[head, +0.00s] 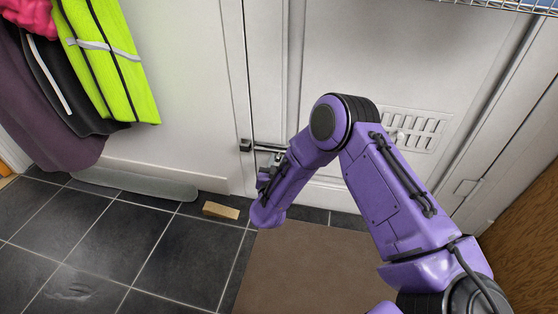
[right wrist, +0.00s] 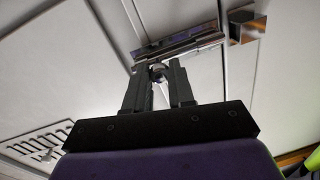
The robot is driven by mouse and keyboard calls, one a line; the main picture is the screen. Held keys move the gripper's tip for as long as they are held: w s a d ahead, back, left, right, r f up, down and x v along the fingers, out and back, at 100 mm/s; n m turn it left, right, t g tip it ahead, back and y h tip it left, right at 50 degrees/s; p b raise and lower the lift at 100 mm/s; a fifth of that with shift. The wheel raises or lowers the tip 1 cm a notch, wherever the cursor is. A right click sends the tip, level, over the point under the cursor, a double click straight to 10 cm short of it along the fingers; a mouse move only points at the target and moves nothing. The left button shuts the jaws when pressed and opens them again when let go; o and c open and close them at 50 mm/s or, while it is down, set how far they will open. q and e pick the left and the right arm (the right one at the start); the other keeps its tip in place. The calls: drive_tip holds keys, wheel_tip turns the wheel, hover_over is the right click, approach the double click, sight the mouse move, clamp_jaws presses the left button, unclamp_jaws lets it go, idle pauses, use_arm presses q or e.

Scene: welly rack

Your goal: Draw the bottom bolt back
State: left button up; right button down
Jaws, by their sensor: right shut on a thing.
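The bottom bolt (head: 272,148) is a shiny metal bar and plate low on the white door (head: 345,60). It also shows in the right wrist view (right wrist: 180,45). Its dark keep (head: 245,145) sits on the frame to the left, and on the right in the right wrist view (right wrist: 243,25). The bar runs toward the keep; I cannot tell how far its end sits inside. My right gripper (head: 270,161) is at the bolt. In the right wrist view its dark fingers (right wrist: 160,72) are shut on the bolt's small round knob (right wrist: 157,70). My left gripper is out of view.
A vent grille (head: 412,128) is on the door at the right. A wooden wedge (head: 221,211) lies on dark tiles beside a brown mat (head: 310,265). Coats (head: 105,60) hang at the left above a grey draught strip (head: 135,184). A wire rack (head: 510,5) is at the top right.

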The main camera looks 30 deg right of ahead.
drive_tip(key=c, duration=1)
unclamp_jaws()
drive_tip(key=shift+s+d, duration=0.2)
drive_tip(key=shift+d, duration=0.1)
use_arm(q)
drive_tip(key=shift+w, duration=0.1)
use_arm(e)
drive_tip(key=shift+o, duration=0.2)
drive_tip(key=shift+a, duration=0.1)
drive_tip(key=shift+s+a, duration=0.15)
drive_tip(key=shift+a, duration=0.1)
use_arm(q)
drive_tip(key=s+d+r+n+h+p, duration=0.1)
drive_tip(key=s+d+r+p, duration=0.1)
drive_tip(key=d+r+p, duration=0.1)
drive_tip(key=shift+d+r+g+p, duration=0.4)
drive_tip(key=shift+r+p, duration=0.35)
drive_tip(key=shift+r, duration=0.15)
use_arm(e)
drive_tip(key=v, duration=1)
